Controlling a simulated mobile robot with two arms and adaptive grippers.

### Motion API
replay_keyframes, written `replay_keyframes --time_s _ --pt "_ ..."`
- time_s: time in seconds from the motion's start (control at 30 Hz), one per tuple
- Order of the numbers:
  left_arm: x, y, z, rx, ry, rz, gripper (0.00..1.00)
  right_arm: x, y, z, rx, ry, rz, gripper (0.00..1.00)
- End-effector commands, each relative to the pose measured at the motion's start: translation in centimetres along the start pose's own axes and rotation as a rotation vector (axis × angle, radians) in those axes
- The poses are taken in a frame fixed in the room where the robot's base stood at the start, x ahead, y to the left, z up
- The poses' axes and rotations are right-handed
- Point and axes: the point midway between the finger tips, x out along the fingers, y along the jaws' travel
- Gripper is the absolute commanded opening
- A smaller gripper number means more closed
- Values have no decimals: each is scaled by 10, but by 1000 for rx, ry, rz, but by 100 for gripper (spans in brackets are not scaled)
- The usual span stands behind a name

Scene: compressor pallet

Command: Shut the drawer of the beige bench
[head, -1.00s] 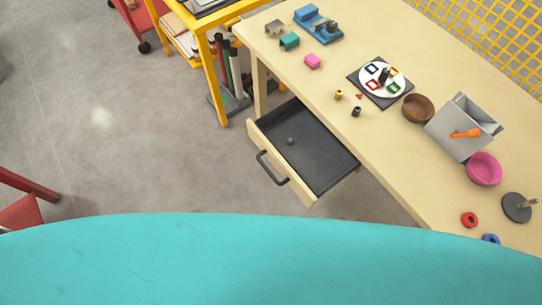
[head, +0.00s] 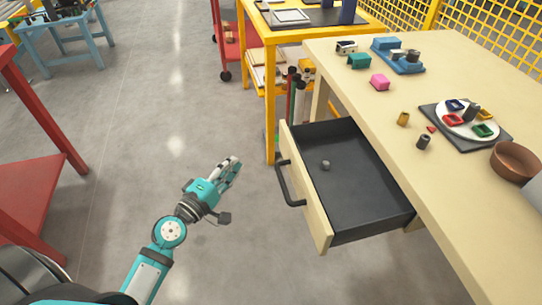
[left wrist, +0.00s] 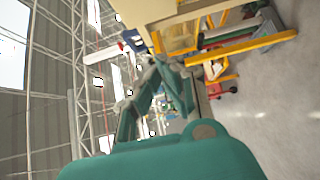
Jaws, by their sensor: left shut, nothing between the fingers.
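The beige bench (head: 450,170) stands at the right in the head view. Its drawer (head: 350,195) is pulled out to the left, with a dark interior and a small grey round thing (head: 326,165) inside. A dark handle (head: 287,184) is on the drawer's pale front panel (head: 311,200). My left gripper (head: 234,165) is shut and empty, over the floor to the left of the handle and apart from it. In the left wrist view the gripper's fingers (left wrist: 170,85) point away from a teal housing. My right gripper is not in view.
A yellow table (head: 271,75) stands behind the drawer. A red table (head: 35,165) is at the left. The floor between is clear.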

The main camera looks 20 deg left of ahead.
Motion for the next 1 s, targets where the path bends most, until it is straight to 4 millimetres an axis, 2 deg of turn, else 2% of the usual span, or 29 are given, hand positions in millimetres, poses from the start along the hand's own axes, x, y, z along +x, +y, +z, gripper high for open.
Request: replay_keyframes --time_s 0.17,0.4,0.6,0.8,1.0 --pt "16 8 0 -10 1 15 0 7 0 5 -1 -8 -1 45" --pt "65 8 0 -9 1 14 0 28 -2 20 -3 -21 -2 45" --pt "105 8 2 -9 -2 12 0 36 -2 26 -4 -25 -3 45" --pt "122 6 23 -9 -1 10 0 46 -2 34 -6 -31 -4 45" --pt "128 6 29 -6 -1 9 0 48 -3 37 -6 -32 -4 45"
